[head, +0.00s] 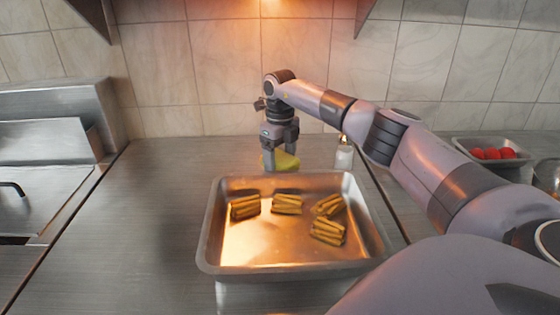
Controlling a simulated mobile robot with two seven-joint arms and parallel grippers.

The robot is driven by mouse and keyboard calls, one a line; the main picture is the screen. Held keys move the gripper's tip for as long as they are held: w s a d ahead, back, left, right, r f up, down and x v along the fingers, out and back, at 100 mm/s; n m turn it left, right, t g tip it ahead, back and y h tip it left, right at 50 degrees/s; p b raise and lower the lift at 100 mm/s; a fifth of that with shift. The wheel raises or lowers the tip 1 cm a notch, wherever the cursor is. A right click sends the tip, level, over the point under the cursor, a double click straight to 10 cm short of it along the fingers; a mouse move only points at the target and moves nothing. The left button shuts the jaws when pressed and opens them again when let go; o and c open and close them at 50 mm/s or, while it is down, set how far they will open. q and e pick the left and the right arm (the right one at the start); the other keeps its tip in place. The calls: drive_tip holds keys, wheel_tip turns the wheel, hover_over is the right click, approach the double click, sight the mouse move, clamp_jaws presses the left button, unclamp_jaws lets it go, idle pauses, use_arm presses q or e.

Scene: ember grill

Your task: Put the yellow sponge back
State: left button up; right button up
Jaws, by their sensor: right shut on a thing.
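The yellow sponge (286,162) is behind the metal tray, close to the counter top. My right gripper (281,158) points down and is shut on the sponge, with the fingers covering part of it. I cannot tell whether the sponge touches the counter. My left gripper is not in view.
A metal tray (212,222) with several bundles of yellow-brown sticks (328,231) stands in front of the sponge. A small white-bodied bottle (344,156) stands just right of the gripper. A pan of red items (490,154) is at the right. The counter (150,200) left of the tray is clear.

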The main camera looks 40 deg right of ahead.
sight(280, 157)
drive_tip(key=shift+f, duration=0.65)
drive_tip(key=shift+f, duration=0.15)
drive_tip(key=o, duration=1)
wheel_tip(280, 157, up, 12)
drive_tip(key=shift+r, duration=0.2)
